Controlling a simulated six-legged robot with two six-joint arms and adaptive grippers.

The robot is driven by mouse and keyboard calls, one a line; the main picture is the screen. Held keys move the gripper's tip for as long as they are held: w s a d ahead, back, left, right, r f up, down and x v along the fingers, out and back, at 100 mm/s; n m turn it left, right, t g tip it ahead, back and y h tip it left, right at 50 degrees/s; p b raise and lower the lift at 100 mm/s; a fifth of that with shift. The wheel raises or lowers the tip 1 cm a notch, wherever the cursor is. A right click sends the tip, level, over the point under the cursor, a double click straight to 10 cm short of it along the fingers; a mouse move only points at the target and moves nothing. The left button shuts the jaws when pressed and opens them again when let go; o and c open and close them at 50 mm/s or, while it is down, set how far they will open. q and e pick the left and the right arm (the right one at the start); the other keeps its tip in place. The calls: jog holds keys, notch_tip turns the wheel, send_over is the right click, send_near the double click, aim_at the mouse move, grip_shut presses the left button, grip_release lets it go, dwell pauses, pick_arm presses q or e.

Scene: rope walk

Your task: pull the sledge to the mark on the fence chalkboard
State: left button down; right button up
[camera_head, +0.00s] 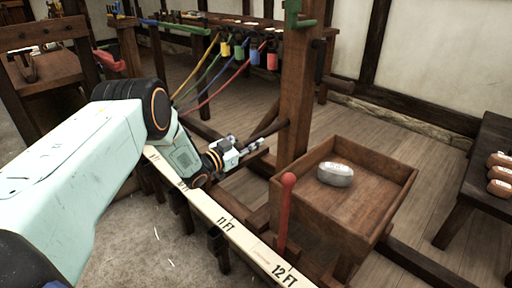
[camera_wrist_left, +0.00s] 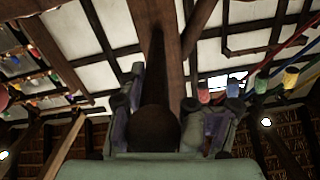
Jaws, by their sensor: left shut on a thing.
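The sledge has a tall wooden post (camera_head: 296,90) and an open wooden tray (camera_head: 385,215) with a silver-grey weight (camera_head: 335,174) in it. My left gripper (camera_head: 250,147) is shut on a dark wooden handle (camera_head: 270,122) that sticks out from the post. In the left wrist view the handle's dark rounded end (camera_wrist_left: 153,128) sits between the fingers. A pale rail strip (camera_head: 200,203) marked 11 FT and 12 FT runs beside the sledge. A red round-topped peg (camera_head: 287,200) stands between strip and tray. I cannot make out a chalkboard. My right gripper is out of view.
Yellow, green, blue and red strands run to coloured bobbins (camera_head: 271,60) behind the arm. A dark bench (camera_head: 490,150) with several brown bundles stands at right. Wooden posts and a table (camera_head: 45,68) are at left. Plank floor lies open beyond the tray.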

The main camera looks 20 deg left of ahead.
pick_arm(q)
jog(key=shift+w+a+r+b, duration=0.1)
jog(key=shift+w+a+b, duration=0.2)
jog(key=shift+a, duration=0.4)
jog(key=shift+w+a+r+b, duration=0.15)
jog(key=shift+w+a, duration=0.1)
jog(key=shift+a, duration=0.4)
jog(key=shift+w+a+r+b, duration=0.1)
jog(key=shift+w+a+b, duration=0.2)
jog(key=shift+a, duration=0.4)
jog(key=c, duration=1.4)
grip_release()
jog(key=shift+o, duration=1.4)
jog(key=shift+w+f, duration=0.1)
jog(key=shift+f, duration=0.15)
jog(key=v, duration=1.2)
